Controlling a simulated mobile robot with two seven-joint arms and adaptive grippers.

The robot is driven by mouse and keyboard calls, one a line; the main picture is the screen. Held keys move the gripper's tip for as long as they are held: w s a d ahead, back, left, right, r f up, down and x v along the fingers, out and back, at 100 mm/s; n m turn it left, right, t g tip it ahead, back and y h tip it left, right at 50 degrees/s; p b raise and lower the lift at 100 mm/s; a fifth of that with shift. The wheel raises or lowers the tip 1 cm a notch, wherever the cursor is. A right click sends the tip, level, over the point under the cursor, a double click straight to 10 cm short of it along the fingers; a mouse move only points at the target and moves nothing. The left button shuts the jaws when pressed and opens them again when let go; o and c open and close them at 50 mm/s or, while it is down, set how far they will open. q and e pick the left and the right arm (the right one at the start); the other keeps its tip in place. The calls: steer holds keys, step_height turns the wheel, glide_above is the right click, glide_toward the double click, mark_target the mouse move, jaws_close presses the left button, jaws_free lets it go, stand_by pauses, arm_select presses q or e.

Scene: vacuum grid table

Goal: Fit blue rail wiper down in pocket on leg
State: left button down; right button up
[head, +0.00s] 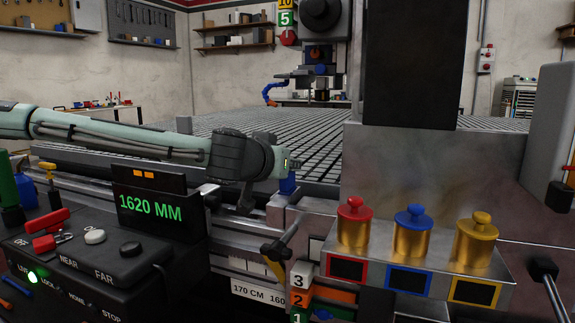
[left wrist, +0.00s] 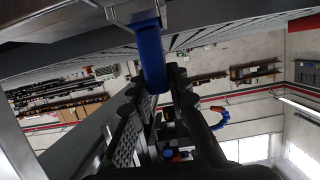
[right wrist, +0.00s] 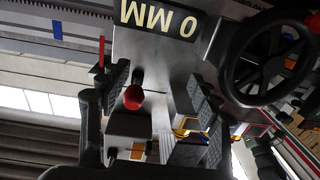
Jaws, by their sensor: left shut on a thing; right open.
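The blue rail wiper (head: 288,184) is small and upright in the head view, under the tip of my left gripper (head: 280,163). In the left wrist view the wiper (left wrist: 151,55) is a long blue strip between the two dark fingers of my left gripper (left wrist: 156,82), which is shut on it. Its far end is at a grey metal bracket (left wrist: 118,14); I cannot tell how far it sits inside. In the head view a grey metal block (head: 283,214) is just below the wiper; the pocket is not clearly visible. My right gripper (right wrist: 158,85) is open and empty.
The slatted grid table (head: 230,125) lies behind my left arm. A black control box (head: 90,250) with a 1620 MM display (head: 151,203) is at left. Red, blue and yellow knobbed brass cylinders (head: 412,235) stand on a grey block at right.

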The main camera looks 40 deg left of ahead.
arm_select(q)
steer(key=shift+f+b, duration=0.3)
steer(key=shift+f, duration=0.05)
steer(key=shift+f+b, duration=0.6)
steer(key=shift+b, duration=0.05)
steer(key=shift+f, duration=0.25)
arm_select(e)
step_height(320, 180, up, 10)
steer(key=s+a+t+y, duration=0.2)
steer(key=t, duration=0.3)
steer(key=shift+s+f, duration=0.25)
steer(key=shift+s, duration=0.1)
steer(key=shift+t+y, duration=0.3)
arm_select(q)
steer(key=c, duration=1.4)
jaws_free()
steer(key=shift+o, duration=0.2)
